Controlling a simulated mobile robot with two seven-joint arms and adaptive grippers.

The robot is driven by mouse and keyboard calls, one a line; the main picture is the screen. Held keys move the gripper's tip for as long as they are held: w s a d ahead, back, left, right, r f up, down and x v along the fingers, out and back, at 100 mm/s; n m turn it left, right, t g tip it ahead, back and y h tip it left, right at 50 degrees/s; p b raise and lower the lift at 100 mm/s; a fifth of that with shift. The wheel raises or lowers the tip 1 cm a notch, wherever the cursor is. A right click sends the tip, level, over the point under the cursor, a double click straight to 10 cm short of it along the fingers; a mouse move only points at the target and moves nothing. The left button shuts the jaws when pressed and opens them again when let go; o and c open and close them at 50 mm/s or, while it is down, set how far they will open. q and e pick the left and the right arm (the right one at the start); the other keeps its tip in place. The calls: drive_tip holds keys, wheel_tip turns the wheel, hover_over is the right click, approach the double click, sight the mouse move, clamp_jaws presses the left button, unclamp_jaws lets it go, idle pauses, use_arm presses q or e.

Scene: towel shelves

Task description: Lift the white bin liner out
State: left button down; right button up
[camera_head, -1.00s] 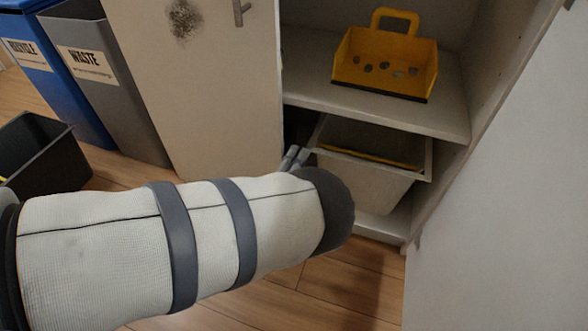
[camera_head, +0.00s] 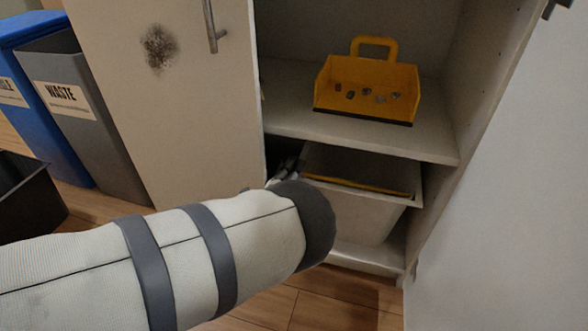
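A white bin liner (camera_head: 366,212) sits on the lower level of the open cabinet, under the middle shelf. A yellow strip shows along the inside of its rim, and its inside is dark. My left gripper (camera_head: 284,170) is at the liner's left edge, mostly hidden behind my own forearm cuff; only a bit of grey finger shows. I cannot tell whether it touches the rim or whether its fingers are open. My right gripper does not show.
A yellow dustpan-like tray (camera_head: 367,88) with several small dark bits stands on the shelf (camera_head: 350,135) above. The cabinet door (camera_head: 185,120) is open at left. A grey waste bin (camera_head: 80,110), a blue bin (camera_head: 50,140) and a black container (camera_head: 30,205) stand further left.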

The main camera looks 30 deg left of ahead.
use_arm(q)
drive_tip(key=shift+r, duration=0.1)
idle(0.4)
wheel_tip(320, 180, up, 2)
drive_tip(key=shift+r+p, duration=0.1)
drive_tip(key=shift+p, duration=0.7)
drive_tip(key=shift+f, duration=0.2)
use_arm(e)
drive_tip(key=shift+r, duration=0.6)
